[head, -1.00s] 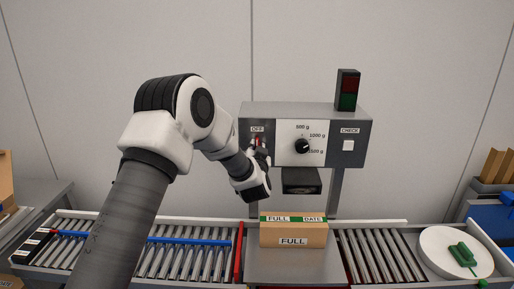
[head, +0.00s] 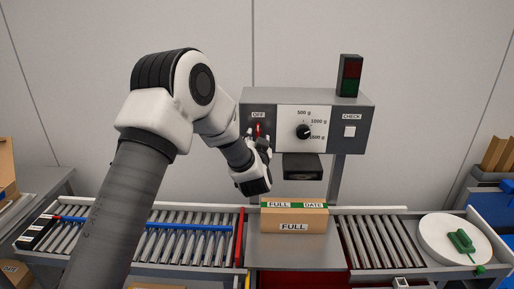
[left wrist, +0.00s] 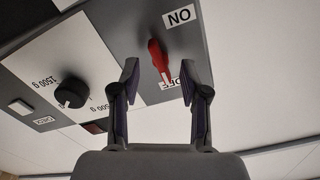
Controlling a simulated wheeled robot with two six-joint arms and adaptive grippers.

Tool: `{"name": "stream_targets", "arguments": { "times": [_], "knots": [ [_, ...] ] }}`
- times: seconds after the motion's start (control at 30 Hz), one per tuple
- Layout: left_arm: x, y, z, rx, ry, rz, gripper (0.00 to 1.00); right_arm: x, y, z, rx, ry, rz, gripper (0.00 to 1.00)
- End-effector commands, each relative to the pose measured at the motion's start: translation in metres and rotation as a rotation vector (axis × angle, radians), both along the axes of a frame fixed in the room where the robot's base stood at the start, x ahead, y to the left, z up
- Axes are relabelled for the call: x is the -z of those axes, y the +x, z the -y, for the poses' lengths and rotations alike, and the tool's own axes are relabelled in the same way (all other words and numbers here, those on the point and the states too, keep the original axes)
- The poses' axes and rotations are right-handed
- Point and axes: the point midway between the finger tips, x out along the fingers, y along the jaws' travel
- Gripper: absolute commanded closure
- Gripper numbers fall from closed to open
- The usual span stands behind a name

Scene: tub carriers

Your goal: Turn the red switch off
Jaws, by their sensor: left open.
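The red switch (head: 258,130) is on the left of the grey panel (head: 350,106), just below the OFF label (head: 258,115). In the left wrist view, which sees the panel upside down, the red lever (left wrist: 158,56) lies between the ON label (left wrist: 179,16) and the OFF label (left wrist: 171,82). Its narrow end overlaps the edge of the OFF label. I cannot tell for sure which way it is thrown. My left gripper (head: 257,145) is open just in front of and below the switch. Its fingers (left wrist: 160,82) straddle the lever's line in the wrist view, apparently apart from it. My right gripper is out of view.
A black dial (head: 303,132) with gram marks sits right of the switch, and a white CHECK button (head: 349,131) farther right. A dark lamp box (head: 349,76) stands on top. Below, a carton marked FULL (head: 293,218) stands between roller conveyors (head: 185,243).

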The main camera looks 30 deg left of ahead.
Motion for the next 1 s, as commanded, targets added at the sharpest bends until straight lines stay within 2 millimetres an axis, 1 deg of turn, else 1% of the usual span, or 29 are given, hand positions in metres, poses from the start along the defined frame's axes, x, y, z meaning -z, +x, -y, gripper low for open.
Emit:
{"name": "stream_targets", "arguments": {
  "times": [0.03, 0.2, 0.3, 0.4, 0.5, 0.9, 0.97, 1.0],
  "knots": [
    [0.0, -0.01, 0.008, 0.003, 0.002, -0.003, 0.55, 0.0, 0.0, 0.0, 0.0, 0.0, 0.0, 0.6],
    [0.0, -0.048, 0.031, 0.002, 0.002, -0.004, 0.55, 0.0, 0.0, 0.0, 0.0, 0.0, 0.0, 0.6],
    [0.001, -0.064, 0.04, 0.002, 0.001, -0.003, 0.55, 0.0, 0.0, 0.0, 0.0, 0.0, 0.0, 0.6],
    [0.001, -0.073, 0.045, 0.001, 0.002, -0.003, 0.55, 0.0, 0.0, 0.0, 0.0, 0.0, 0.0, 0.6],
    [0.001, -0.075, 0.046, 0.001, 0.0, -0.002, 0.55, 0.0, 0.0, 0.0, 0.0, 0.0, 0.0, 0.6],
    [0.001, -0.075, 0.046, 0.001, 0.0, -0.002, 0.55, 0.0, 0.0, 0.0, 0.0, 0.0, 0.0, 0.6],
    [0.004, -0.075, 0.046, 0.001, 0.0, -0.006, 0.55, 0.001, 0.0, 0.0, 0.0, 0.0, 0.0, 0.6],
    [0.011, -0.075, 0.046, 0.001, 0.0, -0.016, 0.55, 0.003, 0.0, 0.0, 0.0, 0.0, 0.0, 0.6]
  ]
}}
